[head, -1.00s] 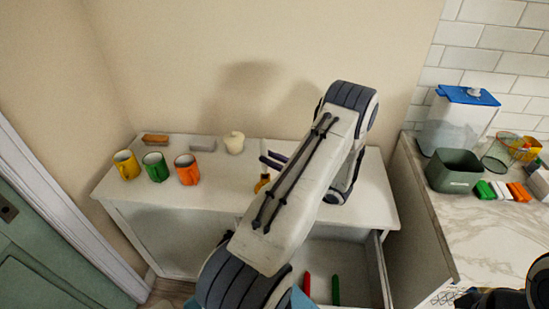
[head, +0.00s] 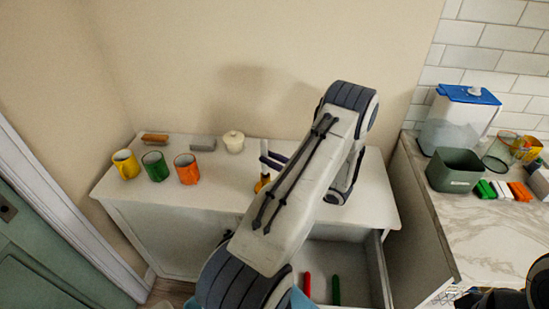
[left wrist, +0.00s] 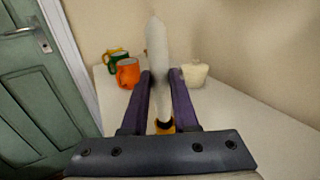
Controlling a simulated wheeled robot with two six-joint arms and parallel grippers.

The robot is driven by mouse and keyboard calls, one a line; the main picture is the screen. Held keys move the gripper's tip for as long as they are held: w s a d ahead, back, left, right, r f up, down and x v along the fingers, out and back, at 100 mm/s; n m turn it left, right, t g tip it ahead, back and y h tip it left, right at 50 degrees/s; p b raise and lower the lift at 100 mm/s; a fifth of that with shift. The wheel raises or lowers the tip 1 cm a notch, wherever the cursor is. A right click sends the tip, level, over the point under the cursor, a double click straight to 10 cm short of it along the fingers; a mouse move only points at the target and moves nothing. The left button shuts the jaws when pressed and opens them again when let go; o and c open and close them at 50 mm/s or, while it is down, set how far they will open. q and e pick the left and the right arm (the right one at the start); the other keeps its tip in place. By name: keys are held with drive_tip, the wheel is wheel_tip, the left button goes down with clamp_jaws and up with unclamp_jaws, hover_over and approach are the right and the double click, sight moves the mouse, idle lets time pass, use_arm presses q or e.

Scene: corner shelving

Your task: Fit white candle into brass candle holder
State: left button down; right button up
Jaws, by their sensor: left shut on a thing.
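The white candle (left wrist: 157,55) stands nearly upright between the purple fingers of my left gripper (left wrist: 160,78), which is shut on it. In the left wrist view its lower end meets the brass candle holder (left wrist: 165,128) in the picture. I cannot tell whether it sits inside or just above. In the head view the left gripper (head: 272,160) is over the white cabinet top, with the holder (head: 262,183) just below, partly hidden by my arm.
Yellow (head: 126,164), green (head: 155,167) and orange (head: 187,169) mugs stand left on the cabinet top (head: 225,185). A drawer (head: 352,262) below is open, with red (head: 307,285) and green (head: 336,290) sticks.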

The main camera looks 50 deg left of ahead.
use_arm(q)
drive_tip(key=shift+f+b, duration=1.1)
drive_tip(key=shift+f, duration=0.35)
drive_tip(key=c, duration=0.6)
unclamp_jaws()
drive_tip(key=shift+r, duration=0.1)
drive_tip(key=b+v, duration=0.2)
drive_tip(key=v, duration=0.8)
drive_tip(key=shift+w+d+b, duration=0.2)
drive_tip(key=shift+d+b, duration=0.05)
drive_tip(key=shift+b, duration=0.1)
